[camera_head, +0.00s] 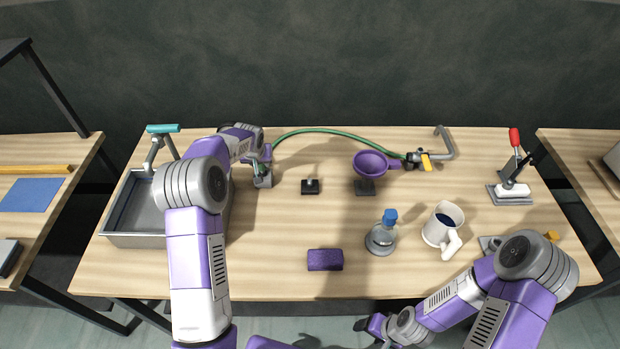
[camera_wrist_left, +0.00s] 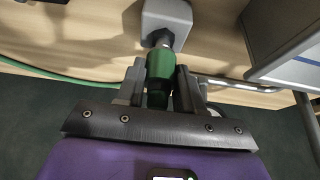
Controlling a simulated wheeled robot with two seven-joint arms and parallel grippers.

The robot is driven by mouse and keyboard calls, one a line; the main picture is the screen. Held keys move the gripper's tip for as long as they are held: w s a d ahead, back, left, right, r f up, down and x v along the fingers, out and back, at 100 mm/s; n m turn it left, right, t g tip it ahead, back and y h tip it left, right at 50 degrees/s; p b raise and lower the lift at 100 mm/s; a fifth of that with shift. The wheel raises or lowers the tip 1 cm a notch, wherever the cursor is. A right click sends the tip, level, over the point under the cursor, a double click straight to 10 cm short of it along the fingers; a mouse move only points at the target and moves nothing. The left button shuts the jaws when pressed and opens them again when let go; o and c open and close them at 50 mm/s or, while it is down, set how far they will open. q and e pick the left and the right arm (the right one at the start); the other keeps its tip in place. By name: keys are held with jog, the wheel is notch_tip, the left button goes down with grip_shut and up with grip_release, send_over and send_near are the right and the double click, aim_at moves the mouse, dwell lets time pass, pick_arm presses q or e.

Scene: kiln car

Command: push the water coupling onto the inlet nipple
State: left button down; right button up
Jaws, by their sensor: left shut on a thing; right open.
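My left gripper (camera_wrist_left: 160,92) is shut on the green water coupling (camera_wrist_left: 160,64), with one finger on each side of it. The coupling's far end is at the metal inlet nipple (camera_wrist_left: 163,40), which sticks out of a grey block (camera_wrist_left: 166,14). They are in line and look touching; I cannot tell how far the coupling is over the nipple. In the head view the grey block (camera_head: 263,181) stands right of the sink, and my left gripper (camera_head: 262,164) largely hides the coupling. My right gripper (camera_head: 370,325) is open and empty in front of the table's front edge.
A green hose (camera_head: 330,129) arcs right to a yellow-handled valve (camera_head: 425,160). The sink (camera_head: 140,240) lies left. A purple funnel (camera_head: 371,164), flask (camera_head: 381,238), mug (camera_head: 440,228), purple sponge (camera_head: 325,260) and red-handled clamp (camera_head: 512,185) stand apart on the table.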

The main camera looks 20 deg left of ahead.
pick_arm(q)
jog(key=shift+f+b, duration=0.6)
jog(key=shift+f, duration=0.25)
jog(key=c, duration=0.6)
grip_release()
jog(key=shift+c, duration=0.2)
jog(key=shift+r, duration=0.15)
jog(key=p+v, duration=0.3)
jog(key=v, duration=0.4)
jog(key=shift+s+r, duration=0.2)
jog(key=shift+r, duration=0.15)
dwell(0.7)
jog(key=shift+d, duration=0.1)
jog(key=a+v, duration=0.1)
jog(key=v, duration=0.6)
jog(key=shift+d+r+p, duration=0.3)
jog(key=shift+d+p, duration=0.05)
jog(key=shift+d, duration=0.15)
